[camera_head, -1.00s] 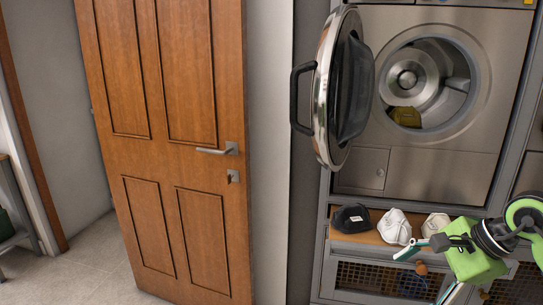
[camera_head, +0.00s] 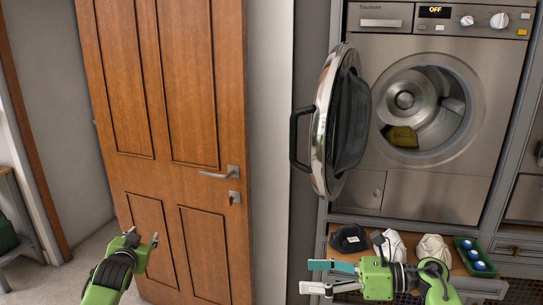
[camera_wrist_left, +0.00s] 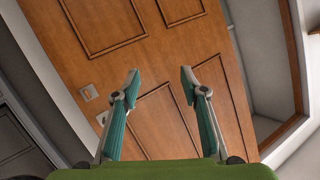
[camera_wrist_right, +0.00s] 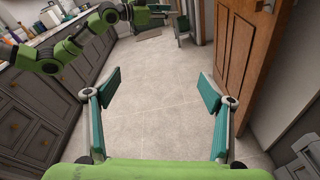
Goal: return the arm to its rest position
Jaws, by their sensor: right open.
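My right gripper (camera_head: 306,277) is in the lower middle of the head view, in front of the shelf below the washing machine. Its fingers point left, spread apart. In the right wrist view its jaws (camera_wrist_right: 152,92) are open with only floor between them. My left gripper (camera_head: 144,237) is at the lower left, in front of the wooden door (camera_head: 180,140). In the left wrist view its jaws (camera_wrist_left: 160,82) are open and empty, facing the door. My left arm also shows at the top left of the right wrist view.
The washing machine's round door (camera_head: 335,120) stands open; a yellow item (camera_head: 402,137) lies in the drum. A black cap (camera_head: 349,238), two pale caps (camera_head: 434,250) and a green tray (camera_head: 474,256) with blue-topped items sit on the shelf. The floor (camera_wrist_right: 160,70) is clear; cabinets line one side.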

